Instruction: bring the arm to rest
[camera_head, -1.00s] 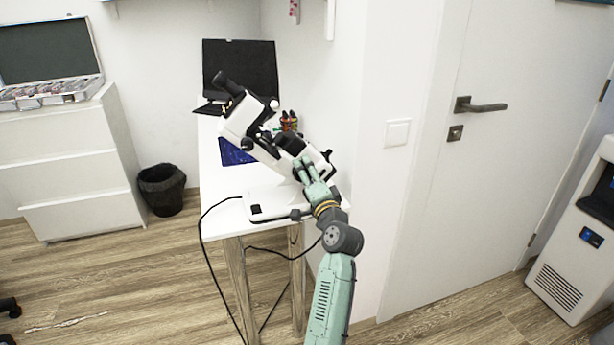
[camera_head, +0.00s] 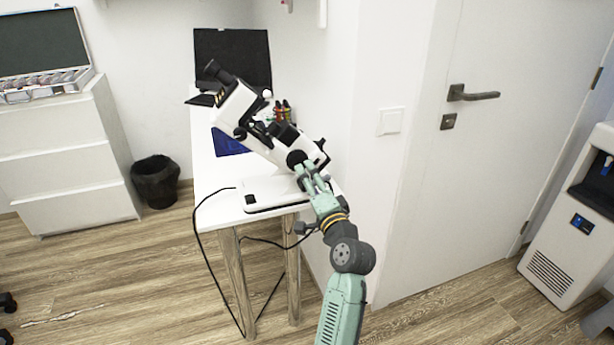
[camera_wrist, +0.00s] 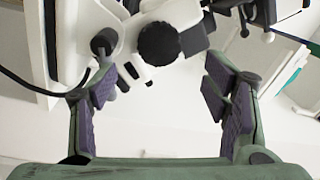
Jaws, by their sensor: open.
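My gripper (camera_head: 312,179) is at the front right of the white table, close to the lower right side of the white and black microscope (camera_head: 262,130). In the wrist view my gripper (camera_wrist: 160,105) has its two padded fingers spread wide, with nothing between the pads. The microscope (camera_wrist: 180,12) shows beyond the fingertips there, with a dark round knob (camera_wrist: 158,43) in the middle. I cannot tell whether a finger touches the microscope. My green arm reaches up from the lower right in the head view.
The narrow white table (camera_head: 205,178) stands against a wall, with a black laptop (camera_head: 232,58) and a blue mat (camera_head: 228,143). A black cable hangs off its front. A black bin (camera_head: 156,182) and white drawers (camera_head: 70,165) stand left. A door (camera_head: 475,150) and water dispenser (camera_head: 565,235) are right.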

